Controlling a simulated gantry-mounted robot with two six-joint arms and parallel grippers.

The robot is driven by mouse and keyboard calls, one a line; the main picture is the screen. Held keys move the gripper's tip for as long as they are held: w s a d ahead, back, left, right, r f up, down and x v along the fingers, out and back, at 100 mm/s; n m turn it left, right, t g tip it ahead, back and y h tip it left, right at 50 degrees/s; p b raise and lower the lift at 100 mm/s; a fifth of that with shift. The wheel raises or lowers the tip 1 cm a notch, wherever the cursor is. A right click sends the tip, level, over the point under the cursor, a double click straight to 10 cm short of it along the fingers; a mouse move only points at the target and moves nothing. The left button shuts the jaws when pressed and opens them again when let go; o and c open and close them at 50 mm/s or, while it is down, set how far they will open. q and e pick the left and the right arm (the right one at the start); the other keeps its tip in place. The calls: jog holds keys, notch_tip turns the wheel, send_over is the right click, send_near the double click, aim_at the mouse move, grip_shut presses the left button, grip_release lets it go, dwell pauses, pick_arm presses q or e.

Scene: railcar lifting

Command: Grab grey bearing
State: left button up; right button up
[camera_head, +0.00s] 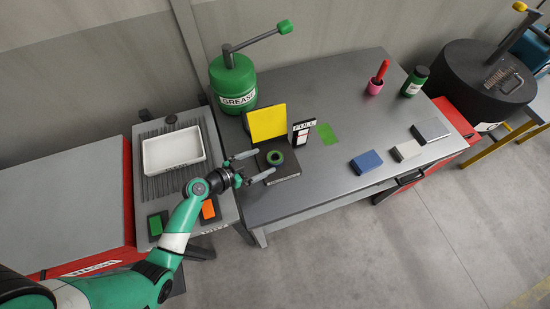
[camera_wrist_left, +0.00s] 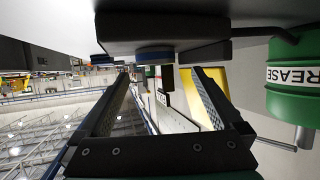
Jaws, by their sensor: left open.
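No plainly grey bearing stands out to me. A small dark-green ring (camera_head: 275,158) with a dark centre lies on a dark flat block (camera_head: 290,170) near the left end of the grey table. My left gripper (camera_head: 264,164) is open beside the ring, on its left side. Its fingers point right, one towards the back and one towards the front, and nothing shows between them. In the left wrist view its two fingers (camera_wrist_left: 163,82) are spread apart. A dark slab spans the top there, with a blue-edged round part (camera_wrist_left: 155,56) under it. My right gripper is out of view.
Behind the block stand a yellow panel (camera_head: 265,122), a white-and-black "FULL" sign (camera_head: 301,133) and a green grease drum (camera_head: 232,83). A white tray (camera_head: 173,151) sits left. Blue (camera_head: 366,162), pale and dark blocks lie right. The table's middle is clear.

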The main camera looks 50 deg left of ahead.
aim_at(274, 158)
pick_arm(q)
jog(key=x, duration=0.5)
jog(key=shift+d, duration=0.3)
jog(key=shift+s, duration=0.1)
grip_shut()
jog(key=shift+r, duration=0.1)
jog(key=shift+r, duration=0.3)
notch_tip(274, 158, up, 3)
jog(key=shift+p, duration=0.55)
jog(key=s+d+r+p, duration=0.6)
jog(key=d+r, duration=0.3)
jog(key=d, duration=0.3)
jog(key=shift+d, duration=0.3)
